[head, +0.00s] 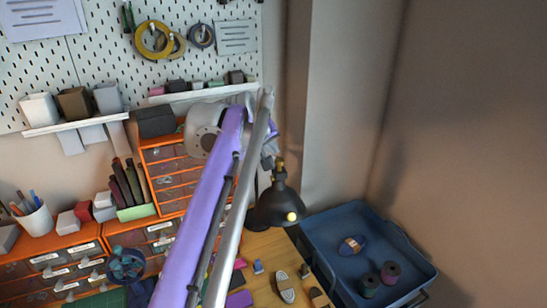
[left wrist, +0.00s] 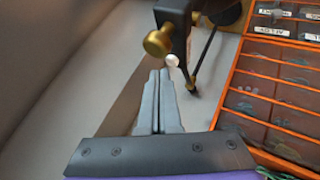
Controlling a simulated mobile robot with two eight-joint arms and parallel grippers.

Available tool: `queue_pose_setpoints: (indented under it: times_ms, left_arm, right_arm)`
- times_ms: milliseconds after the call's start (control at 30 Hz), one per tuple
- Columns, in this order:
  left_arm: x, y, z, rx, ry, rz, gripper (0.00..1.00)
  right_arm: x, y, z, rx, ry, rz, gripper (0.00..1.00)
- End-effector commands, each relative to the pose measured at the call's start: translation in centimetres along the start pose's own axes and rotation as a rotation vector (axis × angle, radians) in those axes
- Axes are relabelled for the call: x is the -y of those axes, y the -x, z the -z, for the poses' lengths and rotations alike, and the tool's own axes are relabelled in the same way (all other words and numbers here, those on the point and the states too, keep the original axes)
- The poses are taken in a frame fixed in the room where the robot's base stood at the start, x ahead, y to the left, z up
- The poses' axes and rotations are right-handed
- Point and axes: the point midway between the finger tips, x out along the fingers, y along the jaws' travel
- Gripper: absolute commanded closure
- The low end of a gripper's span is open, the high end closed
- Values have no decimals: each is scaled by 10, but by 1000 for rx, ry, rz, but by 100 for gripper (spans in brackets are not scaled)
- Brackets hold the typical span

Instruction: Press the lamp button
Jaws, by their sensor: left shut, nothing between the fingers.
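The black desk lamp (head: 274,207) stands at the back of the wooden table, with a brass knob (head: 279,163) above its shade and a small bright yellow round part at the shade's edge. In the left wrist view the lamp shows as a dark jointed frame (left wrist: 173,15) with a brass knob (left wrist: 157,43) and a small white round piece (left wrist: 172,60), which may be the button. My left gripper (left wrist: 159,73) is shut and empty. Its tips appear just below the white piece; I cannot tell whether they touch. In the head view my arm largely hides the gripper. My right gripper is out of view.
Orange drawer units (head: 170,178) stand left of the lamp, below a pegboard (head: 100,50) with shelves. A blue tray (head: 335,218) with spools is on the right. Small items lie on the table (head: 268,246) in front of the lamp. A wall closes the right side.

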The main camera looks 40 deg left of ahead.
Motion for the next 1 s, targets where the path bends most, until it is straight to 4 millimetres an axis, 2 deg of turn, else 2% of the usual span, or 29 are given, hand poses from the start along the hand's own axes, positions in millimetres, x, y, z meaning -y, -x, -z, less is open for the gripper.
queue_pose_setpoints:
  times_ms: [1000]
  left_arm:
    - [4,-5,-4,0,0,0,100]
  right_arm:
    - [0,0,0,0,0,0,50]
